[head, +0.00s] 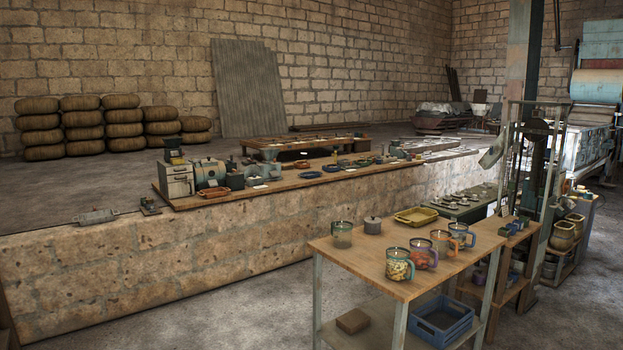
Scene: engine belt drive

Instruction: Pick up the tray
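A shallow yellow tray (416,216) lies flat near the back right of the wooden table in the foreground. Its inside looks empty. A smaller orange-red tray-like dish (214,192) lies on the long wooden board on the stone ledge, and its contents are too small to tell. I cannot tell which of these the task means. Neither of my grippers shows in the head view.
The wooden table (345,258) also holds several glass mugs (398,264) and a small grey lidded pot (372,225). A blue crate (441,321) sits on its lower shelf. The stone ledge (140,265) runs behind. Bare floor lies between the ledge and table.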

